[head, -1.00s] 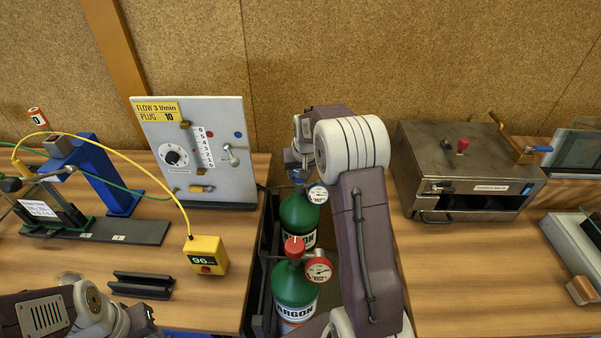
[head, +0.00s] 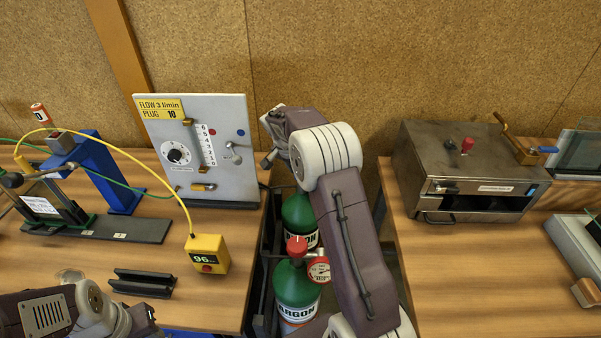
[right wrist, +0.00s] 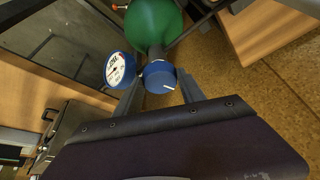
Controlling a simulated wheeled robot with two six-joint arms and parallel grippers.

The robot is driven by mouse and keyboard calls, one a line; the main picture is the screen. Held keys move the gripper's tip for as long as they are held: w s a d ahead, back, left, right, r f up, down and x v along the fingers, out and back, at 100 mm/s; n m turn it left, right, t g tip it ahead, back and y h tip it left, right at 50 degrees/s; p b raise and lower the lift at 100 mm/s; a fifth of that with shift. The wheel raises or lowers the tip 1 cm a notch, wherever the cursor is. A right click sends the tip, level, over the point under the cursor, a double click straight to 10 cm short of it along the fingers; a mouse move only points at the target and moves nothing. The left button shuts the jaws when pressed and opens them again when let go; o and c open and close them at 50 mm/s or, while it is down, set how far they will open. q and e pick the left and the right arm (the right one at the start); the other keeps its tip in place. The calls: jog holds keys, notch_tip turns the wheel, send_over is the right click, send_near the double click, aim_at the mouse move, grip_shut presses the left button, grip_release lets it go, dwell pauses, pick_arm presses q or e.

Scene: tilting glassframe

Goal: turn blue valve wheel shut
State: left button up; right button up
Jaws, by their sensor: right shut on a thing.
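The blue valve wheel (right wrist: 160,76) shows in the right wrist view with a white mark on its face. It sits atop a green cylinder (right wrist: 154,22), beside a blue-rimmed gauge (right wrist: 119,69). My right gripper (right wrist: 160,80) has one finger on each side of the wheel and is shut on it. In the head view my right arm hides the wheel; the rear green cylinder (head: 299,215) shows partly below my wrist. My left arm is at the lower left of the head view, with its gripper out of view.
A second green argon cylinder (head: 297,287) with a red wheel (head: 296,246) and red gauge (head: 318,269) stands in front. A flow panel (head: 205,145) and yellow meter box (head: 208,254) are left of the cylinders. A metal oven (head: 468,172) stands on the right bench.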

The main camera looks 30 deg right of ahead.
jog(key=shift+d+m+g+p, duration=0.1)
jog(key=shift+m+g+p, duration=0.35)
jog(key=shift+m, duration=0.85)
jog(key=shift+g+h, duration=0.25)
jog(key=shift+h, duration=0.05)
jog(key=o, duration=1.4)
jog(key=shift+s+d+m, duration=0.1)
jog(key=shift+s+m, duration=0.05)
jog(key=shift+m, duration=0.15)
jog(key=shift+s+d, duration=0.1)
jog(key=shift+d, duration=0.15)
jog(key=shift+a+r, duration=0.15)
jog(key=shift+r, duration=0.1)
jog(key=v, duration=0.8)
jog(key=shift+s+r, duration=0.3)
jog(key=shift+s, duration=0.15)
